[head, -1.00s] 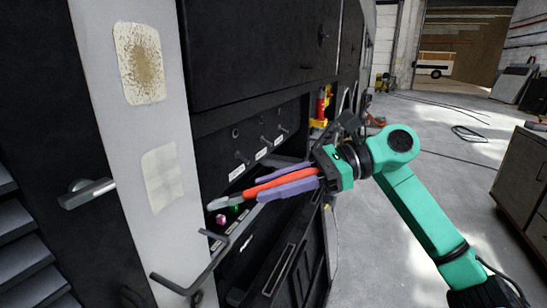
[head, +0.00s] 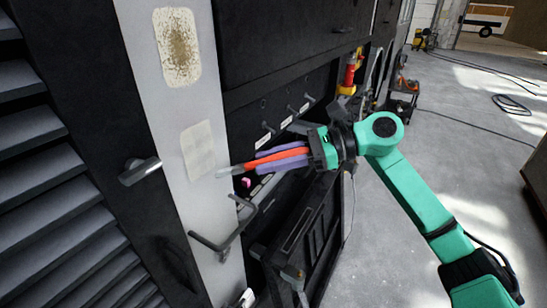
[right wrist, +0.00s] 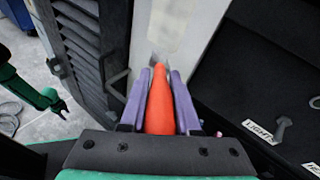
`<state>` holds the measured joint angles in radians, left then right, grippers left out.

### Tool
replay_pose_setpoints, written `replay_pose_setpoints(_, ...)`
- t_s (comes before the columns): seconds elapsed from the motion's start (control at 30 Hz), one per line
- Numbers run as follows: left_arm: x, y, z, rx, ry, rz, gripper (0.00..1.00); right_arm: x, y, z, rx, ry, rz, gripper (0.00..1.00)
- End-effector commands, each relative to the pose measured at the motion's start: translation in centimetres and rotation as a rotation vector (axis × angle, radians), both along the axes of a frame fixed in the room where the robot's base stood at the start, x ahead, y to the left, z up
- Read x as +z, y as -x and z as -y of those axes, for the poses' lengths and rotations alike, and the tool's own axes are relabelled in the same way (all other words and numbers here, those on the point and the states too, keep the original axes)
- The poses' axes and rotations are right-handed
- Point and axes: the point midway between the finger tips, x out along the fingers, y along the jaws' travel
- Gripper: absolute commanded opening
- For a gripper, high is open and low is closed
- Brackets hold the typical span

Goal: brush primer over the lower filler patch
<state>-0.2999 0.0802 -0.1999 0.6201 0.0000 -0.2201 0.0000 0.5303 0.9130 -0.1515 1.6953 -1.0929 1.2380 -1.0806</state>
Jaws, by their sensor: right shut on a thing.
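The lower filler patch (head: 198,150) is a plain pale cream rectangle on the light grey upright strip (head: 207,215). It also shows at the top of the right wrist view (right wrist: 168,25). My right gripper (head: 258,163), with purple fingers, is shut on a brush with an orange-red handle (head: 280,160). The brush's pale tip (head: 224,172) points left, at the patch's lower right corner in the head view; I cannot tell whether it touches. In the right wrist view the gripper fingers hide part of the brush (right wrist: 161,105). My left gripper (right wrist: 57,106) shows small at the left edge there.
An upper patch (head: 177,47) with brown speckles sits above on the strip. A door handle (head: 139,171) is to its left, and a bent grey bar (head: 225,240) juts out below the brush. A dark switch panel (head: 285,110) stands right of the strip. Open floor lies right.

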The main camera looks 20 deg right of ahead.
Motion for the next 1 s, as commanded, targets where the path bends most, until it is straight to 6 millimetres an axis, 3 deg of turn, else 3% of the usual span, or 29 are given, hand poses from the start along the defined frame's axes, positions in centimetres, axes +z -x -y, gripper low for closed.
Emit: replay_pose_setpoints(1.0,0.8,0.0,0.0,0.0,0.0,0.0,0.55,0.2,-1.0,-0.8,-0.001,-0.002,0.0,0.0)
